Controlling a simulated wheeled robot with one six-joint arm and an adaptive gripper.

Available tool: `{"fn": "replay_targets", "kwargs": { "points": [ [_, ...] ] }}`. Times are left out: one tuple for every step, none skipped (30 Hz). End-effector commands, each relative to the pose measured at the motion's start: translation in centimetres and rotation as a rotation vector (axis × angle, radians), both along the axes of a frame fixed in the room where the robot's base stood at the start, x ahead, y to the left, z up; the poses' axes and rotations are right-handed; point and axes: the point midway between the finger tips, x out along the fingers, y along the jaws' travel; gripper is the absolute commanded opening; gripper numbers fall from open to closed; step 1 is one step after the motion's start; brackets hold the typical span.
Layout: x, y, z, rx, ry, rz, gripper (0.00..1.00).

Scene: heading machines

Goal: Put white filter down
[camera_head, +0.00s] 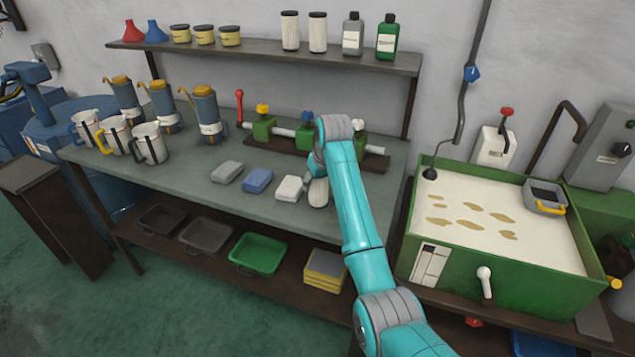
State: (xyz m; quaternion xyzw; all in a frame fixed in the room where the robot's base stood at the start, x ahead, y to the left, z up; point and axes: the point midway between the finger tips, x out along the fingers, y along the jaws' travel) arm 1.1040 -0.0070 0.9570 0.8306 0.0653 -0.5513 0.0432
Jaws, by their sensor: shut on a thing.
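Three small block-like pads lie in a row on the grey workbench (225,160). The fingers are small and partly hidden by my wrist, so the exact grip and any gap below the filter cannot be made out.
A blue pad (257,180) and a grey pad (227,172) lie left of the white filter. A valve manifold (285,134) stands behind. White mugs (149,143) stand at the left. Trays lie on the lower shelf. A green tank (500,274) stands right.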

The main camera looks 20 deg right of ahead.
Motion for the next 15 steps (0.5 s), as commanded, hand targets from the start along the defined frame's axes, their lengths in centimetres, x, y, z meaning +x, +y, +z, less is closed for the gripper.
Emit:
{"fn": "replay_targets", "kwargs": {
  "points": [
    [0.00,0.00,-0.03,0.000,0.000,0.000,0.24],
    [-0.01,0.00,-0.11,0.000,0.000,0.000,0.24],
    [-0.01,0.00,-0.16,0.000,0.001,0.000,0.67],
    [-0.01,0.00,-0.15,0.000,0.000,0.000,0.75],
    [-0.01,0.00,-0.15,0.000,0.001,0.000,0.82],
    [-0.01,0.00,-0.15,0.000,0.001,0.000,0.91],
    [-0.02,0.00,-0.14,0.000,0.001,0.000,0.91],
    [-0.02,0.00,-0.14,0.000,0.001,0.000,0.91],
    [-0.01,0.00,-0.13,0.000,0.001,0.000,0.91],
    [-0.01,0.00,-0.13,0.000,0.001,0.000,0.91],
    [-0.01,0.00,-0.13,0.000,0.001,0.000,0.91],
    [-0.01,0.01,-0.13,0.000,0.001,0.000,0.91],
    [-0.01,0.01,-0.12,0.000,0.001,0.000,0.91],
    [-0.01,0.01,-0.12,0.000,0.001,0.000,0.91],
    [-0.01,0.01,-0.10,0.000,0.000,0.000,0.91]
  ]
}}
